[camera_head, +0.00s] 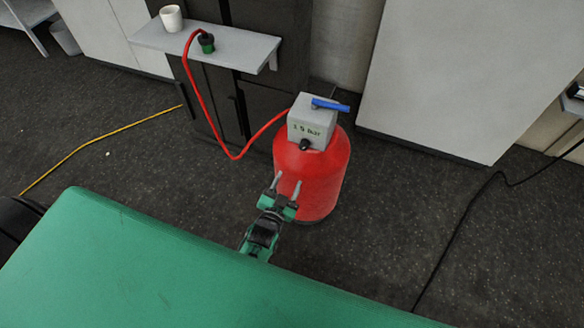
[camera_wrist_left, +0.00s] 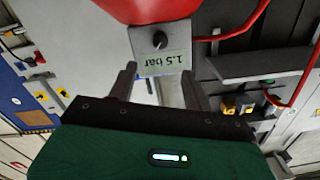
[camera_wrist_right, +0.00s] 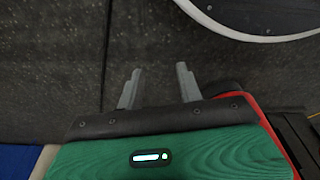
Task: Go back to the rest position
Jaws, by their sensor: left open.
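My left gripper (camera_head: 287,186) is open and empty in the head view, in front of the red tank (camera_head: 318,175). The tank carries a grey box (camera_head: 311,121) labelled 1.5 bar, with a blue lever (camera_head: 330,105) and a black knob. In the left wrist view the fingers (camera_wrist_left: 165,85) are spread, with the grey box (camera_wrist_left: 165,40) beyond them; I cannot tell whether they touch it. My right gripper (camera_wrist_right: 158,85) shows only in its own wrist view, with its fingers apart and nothing between them, above dark floor.
A red hose (camera_head: 204,109) runs from a green and black fitting (camera_head: 206,43) on the grey shelf (camera_head: 190,40) to the tank. A white cup (camera_head: 171,18) stands on that shelf. A yellow cable (camera_head: 100,135) and a black cable (camera_head: 455,230) lie on the open floor.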

